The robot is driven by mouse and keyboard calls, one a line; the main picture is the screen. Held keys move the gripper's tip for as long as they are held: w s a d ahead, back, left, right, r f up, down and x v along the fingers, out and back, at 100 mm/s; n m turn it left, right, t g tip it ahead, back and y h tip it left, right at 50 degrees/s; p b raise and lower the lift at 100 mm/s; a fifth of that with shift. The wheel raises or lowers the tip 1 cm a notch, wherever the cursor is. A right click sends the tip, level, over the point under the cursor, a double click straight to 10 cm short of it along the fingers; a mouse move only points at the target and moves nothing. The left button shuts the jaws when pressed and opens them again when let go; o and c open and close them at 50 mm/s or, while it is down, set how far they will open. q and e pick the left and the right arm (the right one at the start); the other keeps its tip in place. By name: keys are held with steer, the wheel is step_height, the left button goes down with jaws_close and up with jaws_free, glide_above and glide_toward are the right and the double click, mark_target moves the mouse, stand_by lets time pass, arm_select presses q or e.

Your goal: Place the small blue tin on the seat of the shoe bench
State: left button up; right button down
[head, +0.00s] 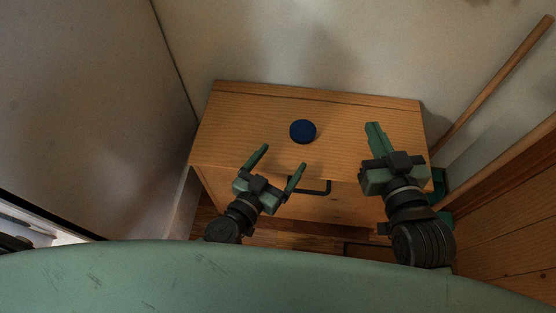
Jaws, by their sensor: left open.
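The small blue tin (302,131) is round and dark blue. It lies flat on the wooden top (240,120) of a low bench-like unit, near the middle. I cannot tell for sure whether this unit is the shoe bench. My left gripper (278,167) is open and empty, over the front edge of the top. Its fingers point toward the tin and are apart from it. My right gripper (375,127) is to the right of the tin, over the right part of the top, with its fingers together and nothing seen between them.
A dark bar handle (318,190) is on the unit's front face. A pale wall (320,50) stands behind and a grey panel (90,110) at the left. A wooden pole (495,83) leans at the right. The top around the tin is clear.

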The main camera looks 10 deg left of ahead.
arm_select(q)
steer(key=shift+s+a+r, duration=0.1)
steer(key=shift+s+r, duration=0.1)
steer(key=shift+s, duration=0.05)
step_height(320, 180, up, 13)
steer(key=d+m+h, duration=0.2)
steer(key=h, duration=0.2)
steer(key=a+r+n+y, duration=0.1)
steer(key=a+n+y, duration=0.3)
steer(key=a+y, duration=0.3)
steer(key=a, duration=0.4)
steer(key=shift+w+a+r, duration=0.3)
steer(key=shift+w, duration=0.05)
